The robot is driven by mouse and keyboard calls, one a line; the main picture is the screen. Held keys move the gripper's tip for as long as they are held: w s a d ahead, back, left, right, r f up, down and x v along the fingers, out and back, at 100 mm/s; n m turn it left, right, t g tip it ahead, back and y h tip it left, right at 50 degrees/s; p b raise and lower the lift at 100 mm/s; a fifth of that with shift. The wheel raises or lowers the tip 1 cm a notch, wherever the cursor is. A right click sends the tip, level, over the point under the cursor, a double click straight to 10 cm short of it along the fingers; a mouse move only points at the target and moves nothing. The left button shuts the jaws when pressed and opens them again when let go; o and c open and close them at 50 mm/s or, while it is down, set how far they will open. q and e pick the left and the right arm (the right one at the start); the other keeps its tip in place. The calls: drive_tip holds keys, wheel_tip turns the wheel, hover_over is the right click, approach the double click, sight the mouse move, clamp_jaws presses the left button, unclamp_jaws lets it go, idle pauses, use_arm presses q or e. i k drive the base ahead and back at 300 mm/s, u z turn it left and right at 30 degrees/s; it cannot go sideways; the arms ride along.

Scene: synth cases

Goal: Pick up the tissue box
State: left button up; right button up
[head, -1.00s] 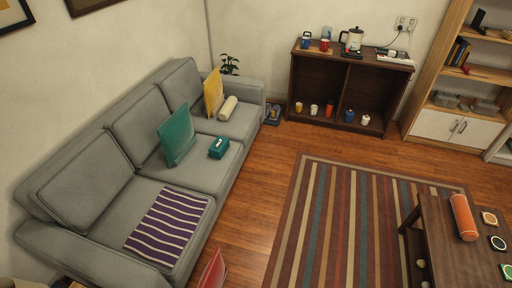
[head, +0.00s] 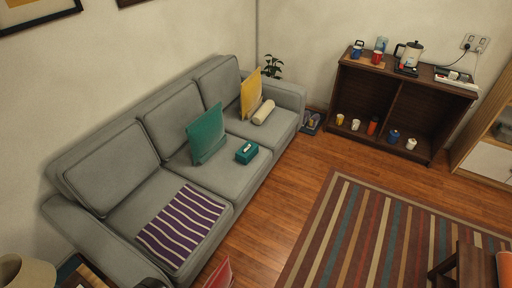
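The tissue box (head: 246,152) is a small teal box with a white opening on top. It sits on the middle seat of the grey sofa (head: 150,190), in front and to the right of a teal cushion (head: 206,134). Nothing covers it. Neither of my grippers shows in the head view.
A dark cabinet (head: 386,104) stands at the back. Open wood floor (head: 262,216) lies between sofa and striped rug (head: 375,235).

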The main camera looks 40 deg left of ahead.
sight(249, 149)
drive_tip(key=i, duration=2)
